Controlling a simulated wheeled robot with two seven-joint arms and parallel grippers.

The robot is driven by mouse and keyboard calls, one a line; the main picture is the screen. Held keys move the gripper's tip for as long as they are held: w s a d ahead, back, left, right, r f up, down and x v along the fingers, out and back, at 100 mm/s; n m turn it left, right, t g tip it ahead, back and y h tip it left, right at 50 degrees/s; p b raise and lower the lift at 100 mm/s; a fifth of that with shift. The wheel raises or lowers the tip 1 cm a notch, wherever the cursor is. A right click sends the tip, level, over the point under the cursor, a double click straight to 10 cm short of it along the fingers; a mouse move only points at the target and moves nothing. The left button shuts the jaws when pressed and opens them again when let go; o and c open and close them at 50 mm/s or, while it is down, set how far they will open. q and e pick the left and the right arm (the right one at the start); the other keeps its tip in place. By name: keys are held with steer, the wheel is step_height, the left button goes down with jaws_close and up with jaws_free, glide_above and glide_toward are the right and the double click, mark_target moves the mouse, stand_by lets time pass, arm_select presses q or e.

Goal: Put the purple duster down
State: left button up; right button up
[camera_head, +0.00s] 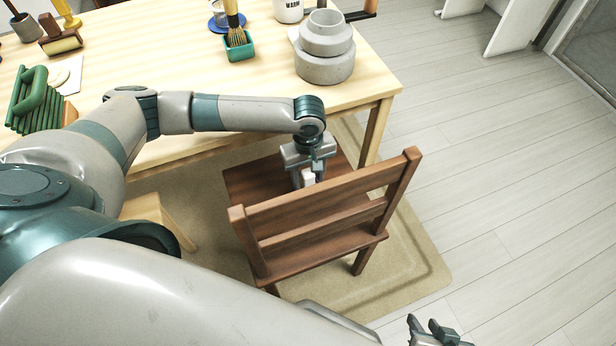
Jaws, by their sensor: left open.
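No purple duster can be made out in the head view. My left gripper (308,176) is open and points down over the seat of the brown wooden chair (252,184), in front of the table. A small whitish piece shows at its fingertips; I cannot tell whether it is part of the gripper or a separate thing. The chair's backrest and my arm hide part of the seat. My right gripper (432,330) is at the bottom right edge over the floor, partly cut off, with nothing visible in it.
The light wooden table (378,82) holds a grey stepped round object (325,62), a green pot (240,46) with a brush, a green ribbed rack (38,100) and a roller (62,42). A beige mat (415,262) lies under the chair. The floor at right is clear.

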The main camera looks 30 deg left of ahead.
arm_select(q)
step_height(320, 180, up, 10)
steer(key=shift+r+p, duration=0.25)
steer(key=shift+p, duration=0.7)
steer(key=shift+r, duration=0.6)
arm_select(e)
steer(key=s+d+g, duration=0.1)
steer(key=d+h, duration=0.1)
steer(key=d, duration=0.1)
steer(key=shift+s+g, duration=0.4)
arm_select(q)
steer(key=shift+o, duration=0.3)
arm_select(e)
steer(key=shift+s, duration=0.15)
